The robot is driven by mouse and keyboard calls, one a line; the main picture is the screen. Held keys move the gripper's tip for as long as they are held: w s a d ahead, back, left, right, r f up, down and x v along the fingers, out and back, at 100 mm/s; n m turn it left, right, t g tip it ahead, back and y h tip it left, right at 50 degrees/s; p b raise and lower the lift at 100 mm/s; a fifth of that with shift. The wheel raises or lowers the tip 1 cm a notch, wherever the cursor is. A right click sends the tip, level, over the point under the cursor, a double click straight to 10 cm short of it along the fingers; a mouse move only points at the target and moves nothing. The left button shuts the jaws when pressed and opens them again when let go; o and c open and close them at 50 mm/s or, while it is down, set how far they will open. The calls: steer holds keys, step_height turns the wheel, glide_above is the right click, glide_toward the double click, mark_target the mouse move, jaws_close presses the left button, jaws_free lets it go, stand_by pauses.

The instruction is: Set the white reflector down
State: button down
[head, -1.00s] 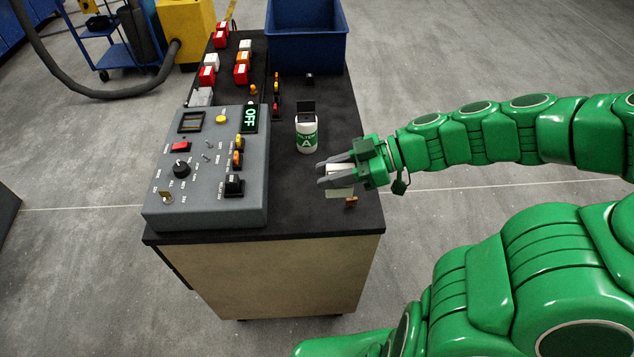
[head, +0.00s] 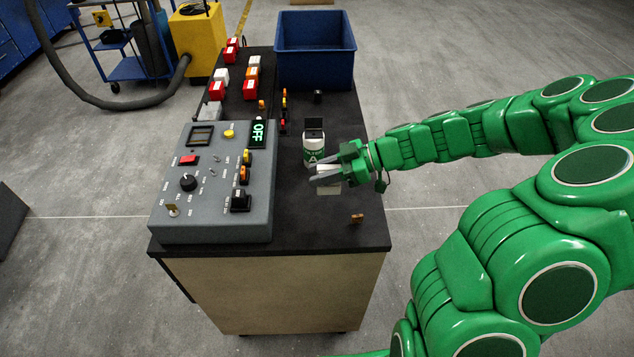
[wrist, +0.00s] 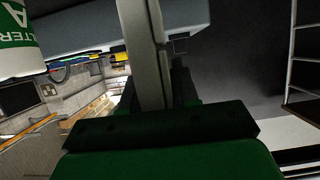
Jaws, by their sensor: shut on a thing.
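The white reflector is a small pale piece (head: 329,189) showing at and below my gripper's fingers in the head view. My gripper (head: 326,177) is shut on it, over the right part of the dark tabletop (head: 310,225). The fingers hide part of the reflector. I cannot tell whether its lower edge touches the table. In the wrist view the grey fingers (wrist: 146,50) run up the middle, and I cannot make out the reflector there.
A white and green canister marked A (head: 313,150) stands just beyond my gripper; it also shows in the wrist view (wrist: 16,45). A grey control panel (head: 215,190) reading OFF is at left. A small orange-brown piece (head: 357,218) lies nearer. A blue bin (head: 315,65) stands behind.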

steer(key=shift+w+a+f, duration=0.25)
steer(key=shift+w+f, duration=0.7)
steer(key=shift+f, duration=0.2)
steer(key=shift+w+a+f, duration=0.25)
steer(key=shift+w+f, duration=0.65)
steer(key=shift+f, duration=1.75)
steer(key=shift+f, duration=0.1)
steer(key=c, duration=0.8)
jaws_free()
steer(key=shift+c, duration=0.2)
